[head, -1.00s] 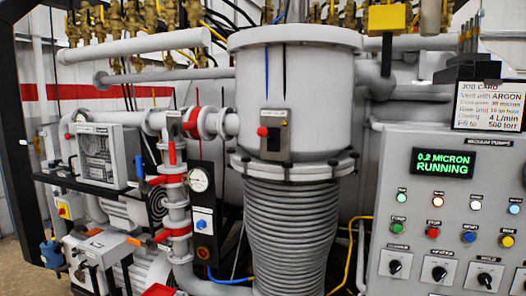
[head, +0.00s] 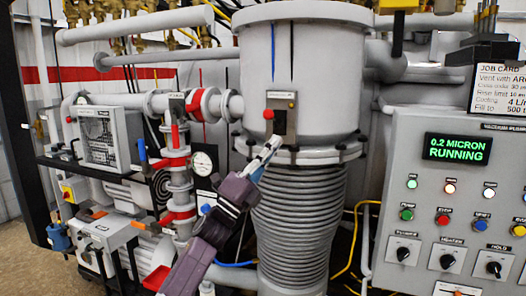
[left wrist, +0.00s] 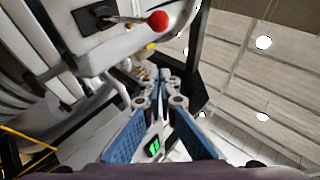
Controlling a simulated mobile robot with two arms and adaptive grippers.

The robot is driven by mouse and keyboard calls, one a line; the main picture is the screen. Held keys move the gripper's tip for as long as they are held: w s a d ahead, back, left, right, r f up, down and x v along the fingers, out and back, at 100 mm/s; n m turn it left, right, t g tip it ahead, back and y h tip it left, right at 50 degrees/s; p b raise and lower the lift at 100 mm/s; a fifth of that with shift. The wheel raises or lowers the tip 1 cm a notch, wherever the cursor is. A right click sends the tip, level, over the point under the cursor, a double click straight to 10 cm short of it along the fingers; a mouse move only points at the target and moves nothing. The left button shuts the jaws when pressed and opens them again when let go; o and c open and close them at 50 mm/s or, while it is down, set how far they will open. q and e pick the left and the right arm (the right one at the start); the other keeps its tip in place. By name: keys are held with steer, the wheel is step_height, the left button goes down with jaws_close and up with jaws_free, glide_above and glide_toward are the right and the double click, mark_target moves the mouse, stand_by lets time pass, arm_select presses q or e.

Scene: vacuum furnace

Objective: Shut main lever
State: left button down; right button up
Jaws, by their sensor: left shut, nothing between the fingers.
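A lever with a red ball knob (head: 268,114) sticks out from a dark plate (head: 281,113) on the front of the big grey cylindrical vessel. Its plate label is too small to read. In the left wrist view the red knob (left wrist: 158,20) is at the top, on a thin rod from the plate. My left gripper (head: 274,143) is just below the plate in the head view, pointing up, with its fingers shut and empty. In the left wrist view its fingertips (left wrist: 163,72) are together, apart from the knob. My right gripper is not in view.
A ribbed bellows (head: 298,215) hangs below the vessel's bolted flange. Left stand pipes with red and blue valve handles (head: 175,137) and a round gauge (head: 202,163). Right is a control panel (head: 397,180) reading "0.2 MICRON RUNNING", with a job card (head: 500,92) above.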

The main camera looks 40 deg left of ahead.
mark_target(272, 117)
arm_select(q)
steer(key=w+a+r+p, duration=0.1)
steer(key=r, duration=0.1)
steer(key=w+a+r+p, duration=0.1)
steer(key=w+a, duration=0.1)
steer(key=shift+r+p, duration=0.3)
steer(key=shift+r, duration=0.05)
steer(key=shift+r, duration=0.1)
